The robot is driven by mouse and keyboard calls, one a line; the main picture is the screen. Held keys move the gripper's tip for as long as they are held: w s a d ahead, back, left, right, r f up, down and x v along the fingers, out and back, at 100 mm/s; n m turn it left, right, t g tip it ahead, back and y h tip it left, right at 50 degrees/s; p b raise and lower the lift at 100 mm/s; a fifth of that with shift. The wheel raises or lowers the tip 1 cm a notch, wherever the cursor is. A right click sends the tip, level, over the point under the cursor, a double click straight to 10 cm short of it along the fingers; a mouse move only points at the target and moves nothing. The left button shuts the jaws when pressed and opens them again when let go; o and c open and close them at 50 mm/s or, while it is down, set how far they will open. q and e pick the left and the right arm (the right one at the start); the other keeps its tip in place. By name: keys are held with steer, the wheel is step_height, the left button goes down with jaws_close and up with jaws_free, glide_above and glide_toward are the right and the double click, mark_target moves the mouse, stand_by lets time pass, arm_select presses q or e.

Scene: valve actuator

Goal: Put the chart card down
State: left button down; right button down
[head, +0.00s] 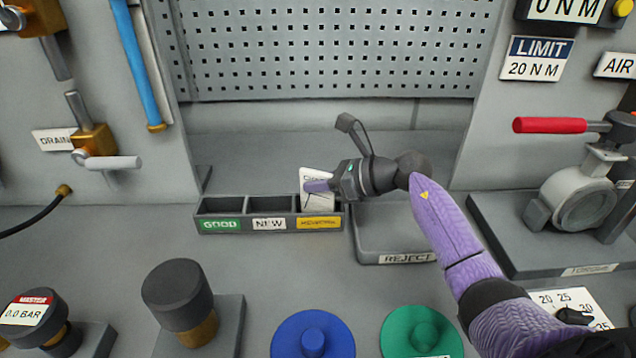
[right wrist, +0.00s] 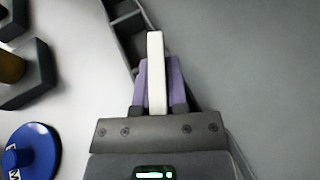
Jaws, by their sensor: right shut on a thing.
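The white chart card (head: 312,181) stands upright over the right compartment of the three-part bin, above its yellow label. In the right wrist view the card (right wrist: 156,75) shows edge-on between the two purple fingers (right wrist: 157,88). My left gripper is not in view.
The dark bin (head: 232,228) has GOOD and NEW compartments at left, both looking empty. A REJECT tray (head: 372,246) stands right beside it. Blue (head: 290,340) and green (head: 400,335) round knobs are in front. A red-handled valve (head: 560,126) is at right.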

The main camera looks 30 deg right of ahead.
steer(key=shift+f, duration=0.25)
steer(key=c, duration=0.9)
jaws_free()
steer(key=shift+r, duration=0.1)
steer(key=shift+o, duration=1.2)
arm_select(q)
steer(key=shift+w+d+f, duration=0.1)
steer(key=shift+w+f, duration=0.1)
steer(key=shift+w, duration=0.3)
arm_select(e)
steer(key=shift+r, duration=0.3)
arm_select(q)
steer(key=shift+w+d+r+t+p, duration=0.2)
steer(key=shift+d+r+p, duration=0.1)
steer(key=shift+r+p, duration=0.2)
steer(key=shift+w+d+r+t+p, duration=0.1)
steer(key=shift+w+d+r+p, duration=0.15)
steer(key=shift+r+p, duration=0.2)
arm_select(e)
steer(key=v, duration=1.2)
